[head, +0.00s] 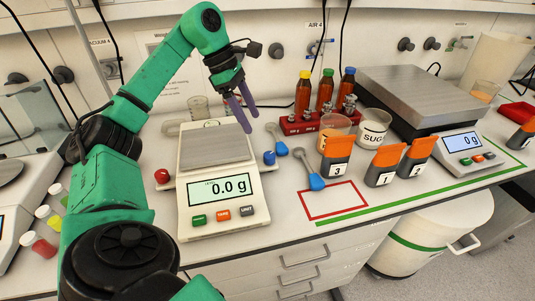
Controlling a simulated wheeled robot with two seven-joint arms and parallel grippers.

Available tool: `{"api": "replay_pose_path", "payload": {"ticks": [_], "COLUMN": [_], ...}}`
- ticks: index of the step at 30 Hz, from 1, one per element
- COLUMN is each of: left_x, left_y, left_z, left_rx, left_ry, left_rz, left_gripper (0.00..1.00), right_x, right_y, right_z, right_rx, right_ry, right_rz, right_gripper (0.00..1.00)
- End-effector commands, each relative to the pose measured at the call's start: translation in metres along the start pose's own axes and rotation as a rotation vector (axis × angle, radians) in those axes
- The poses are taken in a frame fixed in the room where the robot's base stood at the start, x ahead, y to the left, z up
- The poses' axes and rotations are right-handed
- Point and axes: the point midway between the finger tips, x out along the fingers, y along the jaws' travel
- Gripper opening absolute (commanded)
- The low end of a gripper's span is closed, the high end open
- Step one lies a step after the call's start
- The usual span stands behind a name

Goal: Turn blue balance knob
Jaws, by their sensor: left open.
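The blue balance knob (269,158) sticks out at the right side of the small white balance (222,205). A red knob (162,176) is on the balance's left side. The balance display reads 0.0 g. My left gripper (251,124) is open, with two purple fingers pointing down. In the picture its fingertips are above the blue knob, over the back right of the balance pan. They are apart from the knob and nothing is between them. My right gripper is not in view.
Blue-ended scoops (316,182) lie right of the balance. A red rack (310,122) of brown bottles stands behind. Orange-lidded containers (336,158), a sugar cup (373,127) and a larger scale (420,90) are further right. A red outlined square (333,215) is empty at the front.

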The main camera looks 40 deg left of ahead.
Motion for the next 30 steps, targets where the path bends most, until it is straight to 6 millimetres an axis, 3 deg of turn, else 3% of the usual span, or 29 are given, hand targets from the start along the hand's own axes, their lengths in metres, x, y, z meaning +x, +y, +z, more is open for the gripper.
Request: {"api": "replay_pose_path", "payload": {"ticks": [3,12,16,23,29,30], "left_x": [0.038,0.105,0.116,0.117,0.117,0.117], "left_y": [-0.001,-0.001,0.0,0.0,0.0,0.0], "left_z": [-0.003,0.001,0.001,0.001,0.001,0.001], "left_rx": [-0.001,0.0,0.0,0.0,0.0,0.0], "left_ry": [0.005,0.0,-0.002,-0.002,-0.003,-0.003], "left_rz": [-0.005,-0.003,-0.001,-0.001,-0.001,-0.001], "left_gripper": [0.72,0.72,0.72,0.72,0.0,0.0], "right_x": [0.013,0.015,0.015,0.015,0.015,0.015], "right_y": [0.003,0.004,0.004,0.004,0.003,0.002], "right_z": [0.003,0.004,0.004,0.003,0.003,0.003], "right_rx": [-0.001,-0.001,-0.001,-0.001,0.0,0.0], "right_ry": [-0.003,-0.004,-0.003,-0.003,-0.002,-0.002], "right_rz": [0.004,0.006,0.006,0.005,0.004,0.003], "right_gripper": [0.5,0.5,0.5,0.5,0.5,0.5]}}
